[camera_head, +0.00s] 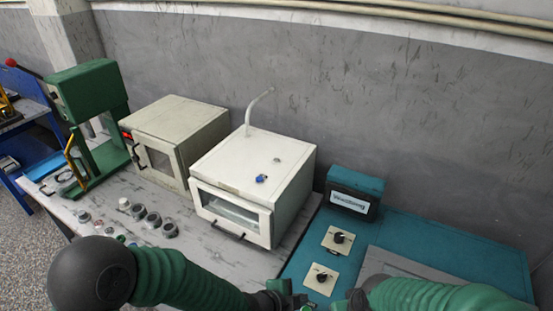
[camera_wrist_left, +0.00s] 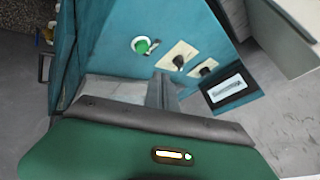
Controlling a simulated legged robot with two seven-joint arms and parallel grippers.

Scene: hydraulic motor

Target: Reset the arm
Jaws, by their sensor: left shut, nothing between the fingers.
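My left arm comes in from the lower left in the head view, with a dark round joint and a green sleeve. My left gripper (camera_head: 288,294) is at the bottom edge, in front of the teal console (camera_head: 450,244); it is shut and empty. My right arm comes in from the lower right, green-sleeved; its gripper (camera_head: 354,302) is mostly cut off by the bottom edge, so its jaws cannot be made out. In the left wrist view, the green wrist housing fills the bottom, and the console (camera_wrist_left: 185,20) with its green button (camera_wrist_left: 141,46) shows beyond it.
Two dark knobs on pale plates (camera_head: 339,239) and a labelled box (camera_head: 353,194) are on the console. A white oven-like box (camera_head: 290,170), a beige one (camera_head: 195,125), a green press (camera_head: 86,95) and several small metal parts (camera_head: 153,220) stand on the bench to the left.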

